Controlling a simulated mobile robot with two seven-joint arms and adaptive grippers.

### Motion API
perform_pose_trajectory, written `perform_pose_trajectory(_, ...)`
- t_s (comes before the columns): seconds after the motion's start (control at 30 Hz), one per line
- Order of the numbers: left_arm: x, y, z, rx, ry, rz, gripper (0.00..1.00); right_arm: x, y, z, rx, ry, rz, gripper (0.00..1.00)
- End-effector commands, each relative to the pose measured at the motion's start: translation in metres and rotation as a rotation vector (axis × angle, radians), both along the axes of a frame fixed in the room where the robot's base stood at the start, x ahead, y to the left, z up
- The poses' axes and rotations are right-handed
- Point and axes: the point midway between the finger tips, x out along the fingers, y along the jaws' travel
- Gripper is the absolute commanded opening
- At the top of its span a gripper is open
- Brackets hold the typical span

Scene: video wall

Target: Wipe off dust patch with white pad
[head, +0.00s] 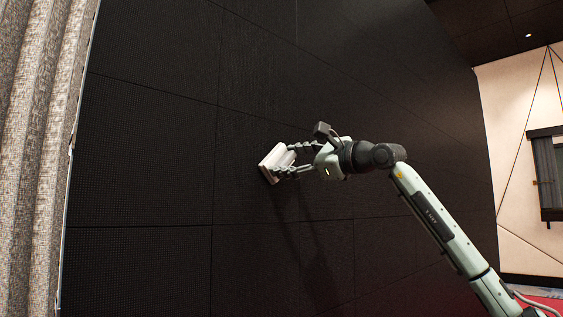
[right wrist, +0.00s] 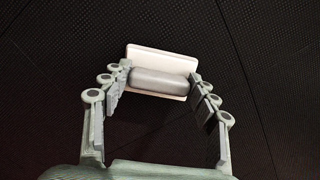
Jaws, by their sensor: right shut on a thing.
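The white pad (head: 272,163) is a flat block at the dark panelled video wall (head: 150,150), in the middle of the head view. My right gripper (head: 290,160) is shut on it, with a finger on each side. In the right wrist view the pad (right wrist: 163,57) has a grey rounded grip (right wrist: 160,80) between my right gripper's fingertips (right wrist: 157,84). The pad's face is turned to the wall; whether it touches cannot be told. I cannot make out a dust patch in either view. My left gripper is not in view.
A grey ribbed curtain (head: 35,130) hangs along the left edge. A pale wall (head: 505,130) with a dark-framed window (head: 548,175) stands at the right, above a red floor strip (head: 545,300). The wall around the pad is flat and clear.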

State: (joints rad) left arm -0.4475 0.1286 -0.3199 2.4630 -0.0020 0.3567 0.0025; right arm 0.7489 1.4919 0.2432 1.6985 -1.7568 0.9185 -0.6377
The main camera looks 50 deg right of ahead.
Motion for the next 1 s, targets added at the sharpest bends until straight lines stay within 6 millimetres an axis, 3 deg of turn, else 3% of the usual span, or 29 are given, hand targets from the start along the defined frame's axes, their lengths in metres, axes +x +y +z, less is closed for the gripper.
perform_pose_trajectory(0.33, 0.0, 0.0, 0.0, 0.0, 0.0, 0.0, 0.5, 0.002, -0.008, 0.001, -0.002, -0.001, -0.001, 0.37)
perform_pose_trajectory(0.7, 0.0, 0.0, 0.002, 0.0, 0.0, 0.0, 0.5, 0.004, 0.023, 0.0, -0.003, 0.001, 0.003, 0.37)
perform_pose_trajectory(1.0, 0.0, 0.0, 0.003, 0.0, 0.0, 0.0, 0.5, 0.005, 0.035, 0.0, 0.0, 0.001, 0.003, 0.37)
